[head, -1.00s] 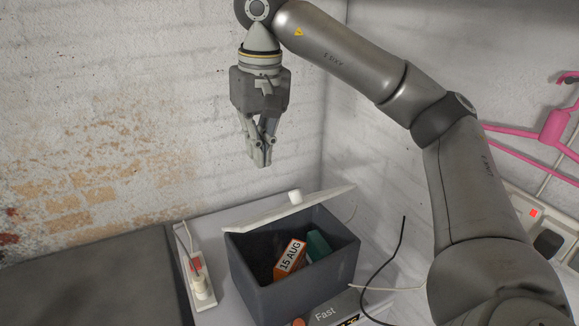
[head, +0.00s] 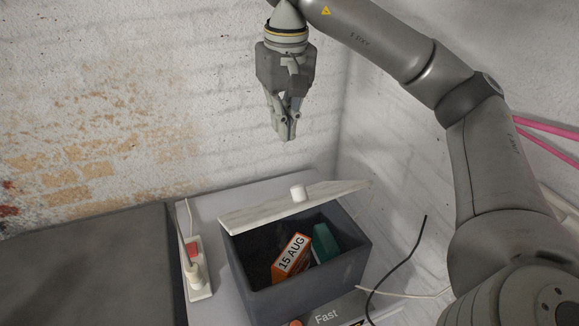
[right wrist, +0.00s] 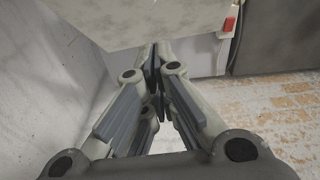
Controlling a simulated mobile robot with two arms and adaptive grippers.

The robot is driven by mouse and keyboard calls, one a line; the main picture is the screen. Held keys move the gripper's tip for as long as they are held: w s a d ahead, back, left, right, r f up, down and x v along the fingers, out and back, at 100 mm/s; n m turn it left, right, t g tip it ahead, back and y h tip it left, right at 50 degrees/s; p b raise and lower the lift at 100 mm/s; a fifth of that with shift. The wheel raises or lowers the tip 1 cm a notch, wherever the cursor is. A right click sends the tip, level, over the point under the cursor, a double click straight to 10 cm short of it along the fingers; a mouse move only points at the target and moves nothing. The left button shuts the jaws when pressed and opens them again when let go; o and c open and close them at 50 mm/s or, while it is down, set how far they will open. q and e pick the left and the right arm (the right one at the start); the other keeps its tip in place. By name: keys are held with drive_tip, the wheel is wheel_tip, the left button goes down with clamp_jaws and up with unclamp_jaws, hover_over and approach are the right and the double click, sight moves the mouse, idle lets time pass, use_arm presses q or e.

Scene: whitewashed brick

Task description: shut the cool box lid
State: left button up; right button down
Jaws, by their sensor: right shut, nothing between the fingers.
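The cool box (head: 305,284) is a dark grey open-topped box on a pale surface. Its white lid (head: 255,212) with a round white knob (head: 298,193) is tilted up along the back edge, leaving the front part of the box uncovered. Inside are an orange box marked "15 AUG" (head: 291,258) and a teal item (head: 325,243). My right gripper (head: 286,138) points down above and behind the lid, apart from it, shut and empty. In the right wrist view the shut fingers (right wrist: 155,60) show before a pale surface, probably the lid (right wrist: 140,22). My left gripper is not in view.
A power strip (head: 196,265) with a red switch lies left of the box. A dark grey surface (head: 85,270) is farther left. A black cable (head: 400,262) and a white cord run at the right. Brick walls close off the back and right.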

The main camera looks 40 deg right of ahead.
drive_tip(key=f, duration=0.3)
drive_tip(key=s+f+p, duration=0.1)
drive_tip(key=f, duration=0.2)
drive_tip(key=s+f, duration=0.1)
drive_tip(key=f, duration=0.1)
drive_tip(key=shift+d+f+p, duration=0.2)
drive_tip(key=shift+f+p, duration=0.1)
drive_tip(key=shift+f, duration=0.1)
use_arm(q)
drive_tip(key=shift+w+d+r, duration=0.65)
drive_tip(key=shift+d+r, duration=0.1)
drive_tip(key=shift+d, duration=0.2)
use_arm(e)
drive_tip(key=shift+w+a, duration=0.1)
drive_tip(key=shift+f, duration=0.1)
